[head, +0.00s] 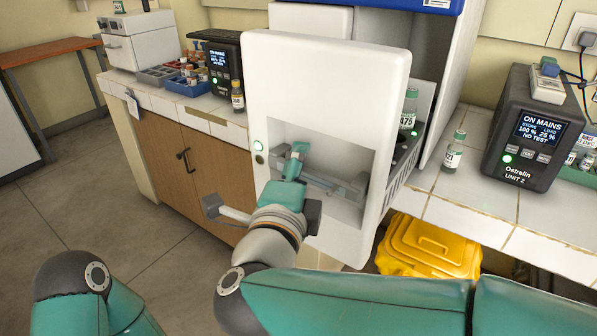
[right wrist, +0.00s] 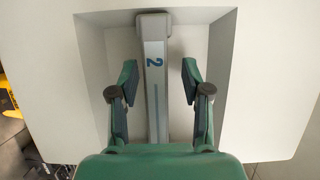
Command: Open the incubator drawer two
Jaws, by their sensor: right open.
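The white drawer front (head: 325,80) stands forward of the incubator body (head: 455,60). Behind it shows a slotted drawer side and a vial labelled 475 (head: 408,110). A grey handle bar (head: 345,187) crosses the recess in the front. In the right wrist view this handle bar (right wrist: 154,70) carries a 2. My right gripper (head: 293,165) is at the recess. In the right wrist view its open fingers (right wrist: 158,88) lie on either side of the bar, with visible gaps.
A vial (head: 454,150) and a dark Ostrelin power unit (head: 533,128) stand on the tiled bench at right. A yellow lidded bin (head: 430,248) is below. Another dark unit (head: 220,62) and blue tray (head: 187,88) are at left. Floor at left is clear.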

